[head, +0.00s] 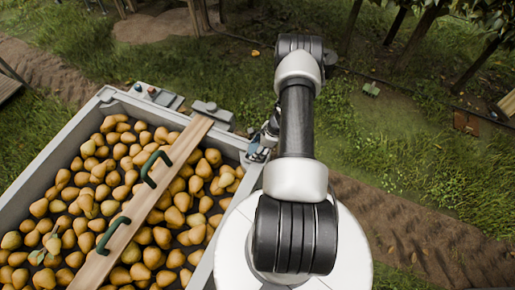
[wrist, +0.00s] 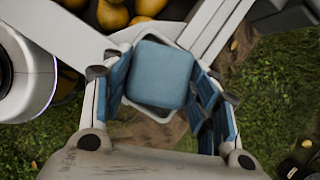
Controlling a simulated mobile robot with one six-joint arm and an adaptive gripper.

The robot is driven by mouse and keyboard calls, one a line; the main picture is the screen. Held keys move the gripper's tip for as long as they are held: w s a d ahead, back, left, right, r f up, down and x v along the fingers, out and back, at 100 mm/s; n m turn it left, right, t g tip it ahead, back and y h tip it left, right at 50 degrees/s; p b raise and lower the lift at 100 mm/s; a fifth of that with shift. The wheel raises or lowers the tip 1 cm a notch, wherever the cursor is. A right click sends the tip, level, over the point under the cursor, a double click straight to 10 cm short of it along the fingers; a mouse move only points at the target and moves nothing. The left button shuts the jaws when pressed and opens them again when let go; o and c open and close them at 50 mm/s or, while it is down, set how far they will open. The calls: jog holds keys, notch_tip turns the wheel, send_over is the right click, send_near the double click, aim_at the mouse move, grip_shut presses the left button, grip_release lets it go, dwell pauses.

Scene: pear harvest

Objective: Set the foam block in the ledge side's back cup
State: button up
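The foam block (wrist: 160,73) is a light blue rounded square in the wrist view. A pale square cup rim (wrist: 151,112) shows around and just below the block. The block is over or within this cup, turned slightly against it; I cannot tell how deep it sits. In the head view my gripper (head: 262,148) is at the crate's right corner, largely hidden by my arm, and the block cannot be made out there.
A grey crate (head: 50,168) full of pears stands at the left. A wooden board (head: 150,205) with two green handles lies across it. Small fittings (head: 158,96) sit on the crate's back edge. Grass and a dirt track lie to the right.

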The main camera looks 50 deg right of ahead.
jog(key=o, duration=0.3)
